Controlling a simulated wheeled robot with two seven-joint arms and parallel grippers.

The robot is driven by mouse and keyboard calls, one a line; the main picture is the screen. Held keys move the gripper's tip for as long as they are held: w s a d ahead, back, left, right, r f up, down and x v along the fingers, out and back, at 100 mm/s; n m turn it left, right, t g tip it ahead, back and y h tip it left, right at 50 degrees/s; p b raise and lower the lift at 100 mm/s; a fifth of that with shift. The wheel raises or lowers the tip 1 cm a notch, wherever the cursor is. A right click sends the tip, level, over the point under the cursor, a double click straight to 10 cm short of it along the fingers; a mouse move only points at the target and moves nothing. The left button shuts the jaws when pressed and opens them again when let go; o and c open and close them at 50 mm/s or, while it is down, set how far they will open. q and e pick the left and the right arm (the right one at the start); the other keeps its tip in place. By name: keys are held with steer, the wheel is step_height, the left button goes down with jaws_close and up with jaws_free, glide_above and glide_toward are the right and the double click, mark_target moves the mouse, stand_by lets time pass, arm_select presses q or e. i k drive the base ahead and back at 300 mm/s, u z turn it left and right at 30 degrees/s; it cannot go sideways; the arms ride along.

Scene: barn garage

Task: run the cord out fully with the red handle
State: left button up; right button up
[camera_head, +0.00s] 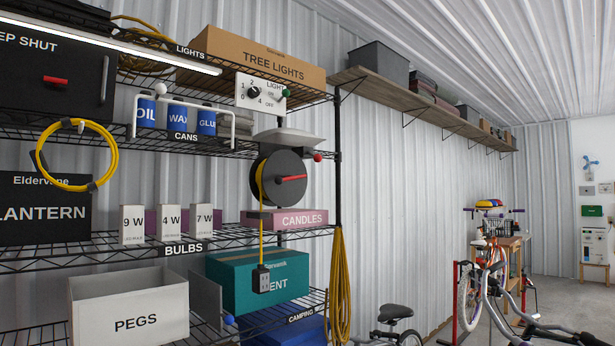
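A black cord reel (289,188) hangs under a grey bracket at the right end of the wire shelving. A red bar handle (293,177) lies nearly level across its face, pointing right. A yellow cord (261,222) runs down from the left side of the reel. It ends in a dark-framed outlet box (262,279), which hangs in front of the teal box. A red knob (318,157) sticks out at the reel's upper right. Neither of my grippers is in view.
The pink candles box (288,219) sits close below the reel, and the teal box (295,288) behind the outlet. A grey panel with a blue knob (228,320) stands left of the outlet. A yellow cord bundle (341,285) hangs right of the shelf post. Bicycles stand farther right.

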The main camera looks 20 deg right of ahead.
mark_target(283, 174)
steer(key=z, duration=0.5)
steer(key=i, duration=0.85)
steer(key=z, duration=0.35)
